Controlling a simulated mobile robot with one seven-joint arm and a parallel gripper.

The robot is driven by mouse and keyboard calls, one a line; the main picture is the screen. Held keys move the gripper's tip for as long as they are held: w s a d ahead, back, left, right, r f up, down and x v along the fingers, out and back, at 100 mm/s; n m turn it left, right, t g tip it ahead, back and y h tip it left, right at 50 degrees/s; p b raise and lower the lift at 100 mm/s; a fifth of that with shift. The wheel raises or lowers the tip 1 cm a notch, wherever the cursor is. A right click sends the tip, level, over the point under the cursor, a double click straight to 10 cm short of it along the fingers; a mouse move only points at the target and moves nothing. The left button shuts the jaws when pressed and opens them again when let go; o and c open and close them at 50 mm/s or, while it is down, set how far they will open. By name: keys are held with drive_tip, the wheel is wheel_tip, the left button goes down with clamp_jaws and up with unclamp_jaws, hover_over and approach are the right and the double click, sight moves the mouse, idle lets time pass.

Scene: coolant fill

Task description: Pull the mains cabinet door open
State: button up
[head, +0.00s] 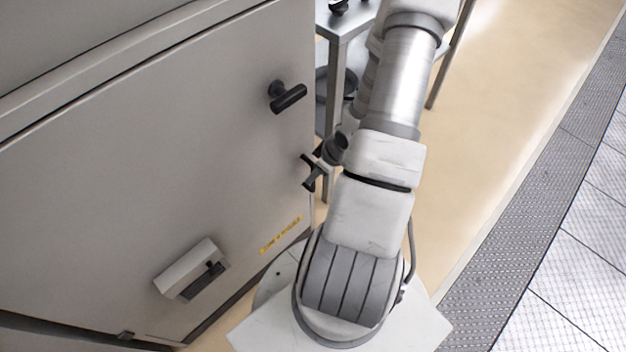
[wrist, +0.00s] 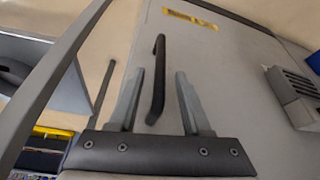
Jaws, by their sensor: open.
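The mains cabinet door (head: 120,170) is a large grey panel at the left of the head view and looks shut. It also fills the right of the wrist view (wrist: 235,90). In the wrist view the black bar handle (wrist: 158,75) shows between the two grey fingers. In the wrist view my gripper (wrist: 160,73) shows gaps on both sides of the bar. Its depth from the handle is unclear.
A yellow label (head: 281,235) and a pale box with a black part (head: 192,268) are on the door. A metal table (head: 345,25) stands behind my arm. The tan floor (head: 510,90) to the right is clear, bordered by grey grating (head: 530,210).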

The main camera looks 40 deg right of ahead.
sight(313, 189)
drive_tip(key=shift+b+x, duration=0.4)
drive_tip(key=shift+x, duration=1.2)
clamp_jaws()
drive_tip(key=shift+r, duration=0.1)
